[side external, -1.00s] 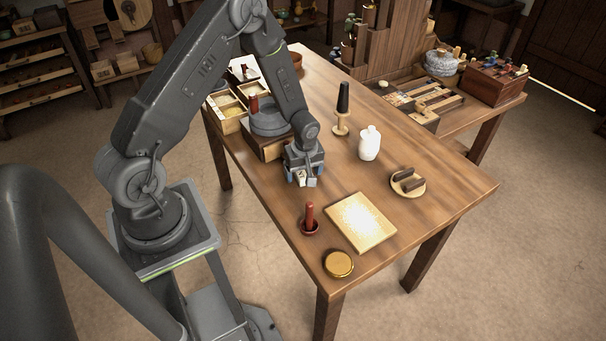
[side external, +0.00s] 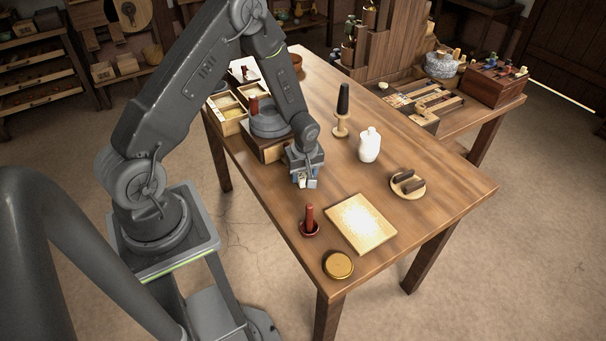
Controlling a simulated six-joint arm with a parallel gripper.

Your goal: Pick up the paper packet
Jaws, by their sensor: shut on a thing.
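My gripper (side external: 306,182) is low over the near left part of the wooden table (side external: 385,235), just in front of the dark round quern (side external: 270,122). It is shut on a small whitish thing, likely the paper packet (side external: 301,182), which shows only as a small pale patch between the fingers. Most of the packet is hidden by the gripper. I cannot tell whether it touches the table.
Near the gripper are a red-handled tool in a small dish (side external: 309,220), a pale square board (side external: 360,223) and a brass lid (side external: 338,264). A white bottle (side external: 369,145), a black-handled stand (side external: 342,112) and a round wooden dish (side external: 408,185) stand to the right.

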